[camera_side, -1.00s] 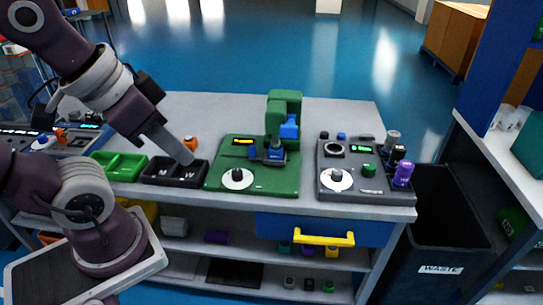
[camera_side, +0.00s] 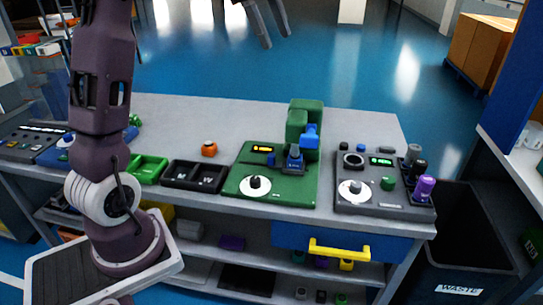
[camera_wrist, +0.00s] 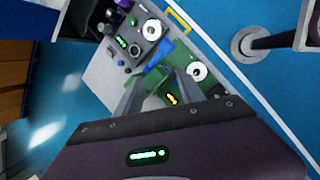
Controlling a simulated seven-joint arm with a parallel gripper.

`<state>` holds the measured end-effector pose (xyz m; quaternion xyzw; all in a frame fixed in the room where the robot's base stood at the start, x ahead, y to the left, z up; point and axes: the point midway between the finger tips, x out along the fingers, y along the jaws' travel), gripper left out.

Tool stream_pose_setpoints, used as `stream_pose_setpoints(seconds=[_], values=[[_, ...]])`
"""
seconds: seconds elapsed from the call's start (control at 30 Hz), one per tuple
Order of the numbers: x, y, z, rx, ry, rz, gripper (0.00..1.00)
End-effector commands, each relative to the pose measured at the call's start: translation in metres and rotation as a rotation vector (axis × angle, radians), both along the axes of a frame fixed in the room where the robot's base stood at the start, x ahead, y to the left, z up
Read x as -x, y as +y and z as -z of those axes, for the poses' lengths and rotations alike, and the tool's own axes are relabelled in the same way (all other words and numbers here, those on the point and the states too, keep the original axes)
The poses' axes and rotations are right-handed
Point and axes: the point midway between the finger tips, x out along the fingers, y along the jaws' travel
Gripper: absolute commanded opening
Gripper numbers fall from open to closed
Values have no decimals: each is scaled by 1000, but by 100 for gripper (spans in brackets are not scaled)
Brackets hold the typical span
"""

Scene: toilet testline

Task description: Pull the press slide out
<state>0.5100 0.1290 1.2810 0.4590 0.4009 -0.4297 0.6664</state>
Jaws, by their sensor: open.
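The green press (camera_side: 275,192) stands on the workbench, with an upright green column and a blue ram (camera_side: 310,135). A dark blue piece, which looks like the press slide (camera_side: 293,158), sits low in front of the column; I cannot tell how far out it is. My gripper (camera_side: 277,40) is open and empty, high above and behind the press at the top edge of the side view. In the wrist view its two fingers (camera_wrist: 160,77) are spread, with the green press and blue parts below between and beyond them.
A dark grey control panel (camera_side: 375,200) with a dial and buttons is right of the press. Black trays (camera_side: 195,175), a green tray (camera_side: 150,167) and an orange-topped object (camera_side: 209,149) are left. A blue drawer (camera_side: 290,236) with a yellow handle is below. A waste bin (camera_side: 470,260) stands right.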

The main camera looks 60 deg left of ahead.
Motion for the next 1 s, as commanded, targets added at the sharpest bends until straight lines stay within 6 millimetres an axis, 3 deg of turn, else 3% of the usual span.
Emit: stream_pose_setpoints(seconds=[0.03, 0.2, 0.47, 0.67, 0.77, 0.87, 0.97, 1.0], values=[[-10, 18, 8, 32, 23, -75, 45], [-31, 67, 34, 132, 92, -303, 45], [-43, 121, 77, 244, 187, -556, 45], [-42, 116, 102, 244, 185, -549, 45], [-42, 116, 126, 246, 186, -548, 45], [-41, 115, 160, 245, 189, -547, 45], [-41, 115, 214, 247, 192, -548, 45], [-40, 115, 240, 248, 193, -549, 45]])
